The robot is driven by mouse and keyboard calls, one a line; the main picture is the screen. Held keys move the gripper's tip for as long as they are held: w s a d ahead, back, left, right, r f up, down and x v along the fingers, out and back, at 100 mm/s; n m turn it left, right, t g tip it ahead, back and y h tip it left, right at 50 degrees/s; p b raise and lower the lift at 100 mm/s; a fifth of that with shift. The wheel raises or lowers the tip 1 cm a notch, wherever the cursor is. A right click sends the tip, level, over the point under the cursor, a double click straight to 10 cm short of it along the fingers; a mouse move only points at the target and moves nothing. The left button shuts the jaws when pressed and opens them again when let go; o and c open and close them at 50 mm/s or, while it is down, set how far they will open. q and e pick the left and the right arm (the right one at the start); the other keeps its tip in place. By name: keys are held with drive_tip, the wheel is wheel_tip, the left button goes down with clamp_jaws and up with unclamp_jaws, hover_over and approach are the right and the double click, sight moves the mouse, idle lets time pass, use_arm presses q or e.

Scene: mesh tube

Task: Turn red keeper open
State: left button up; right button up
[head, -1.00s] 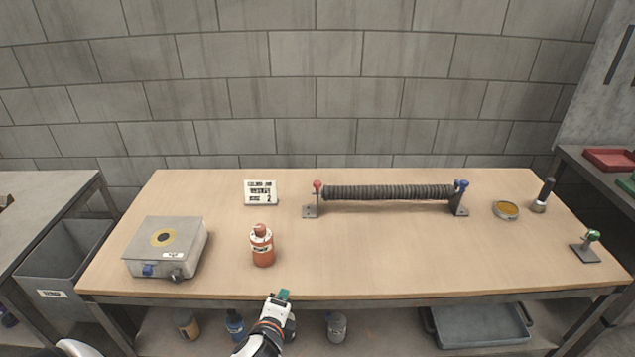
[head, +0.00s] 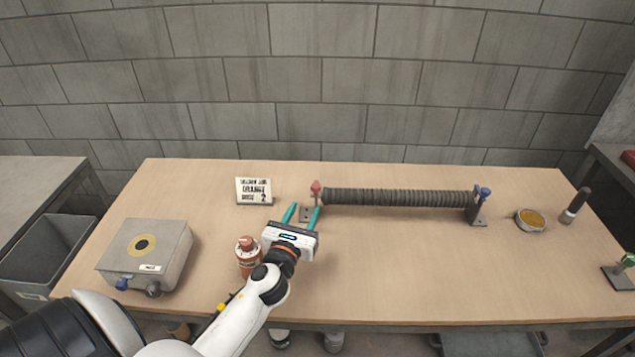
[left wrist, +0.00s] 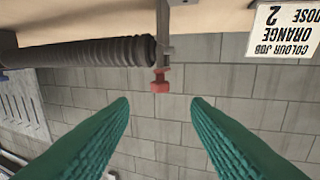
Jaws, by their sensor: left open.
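The red keeper (head: 316,187) tops the left bracket (head: 308,213) of the stand that holds the dark ribbed mesh tube (head: 395,198). A blue keeper (head: 485,192) tops the right bracket. My left gripper (head: 303,207) is open and empty, its teal fingers pointing at the left bracket, just short of the red keeper. In the left wrist view, which is upside down, the red keeper (left wrist: 160,82) lies between and beyond the two fingertips (left wrist: 160,104), with no contact seen. My right gripper is out of view.
A sign (head: 254,191) reading ORANGE and 2 stands left of the bracket. A grey box (head: 147,254) is at left; a yellow-topped tin (head: 531,220) is at right.

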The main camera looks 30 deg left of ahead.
sight(314, 190)
use_arm(q)
drive_tip(key=x, duration=0.5)
drive_tip(key=shift+w+r+p, duration=0.15)
drive_tip(key=shift+p, duration=0.15)
drive_tip(key=x, duration=0.4)
drive_tip(key=shift+w+a, duration=0.15)
drive_tip(key=shift+w, duration=0.15)
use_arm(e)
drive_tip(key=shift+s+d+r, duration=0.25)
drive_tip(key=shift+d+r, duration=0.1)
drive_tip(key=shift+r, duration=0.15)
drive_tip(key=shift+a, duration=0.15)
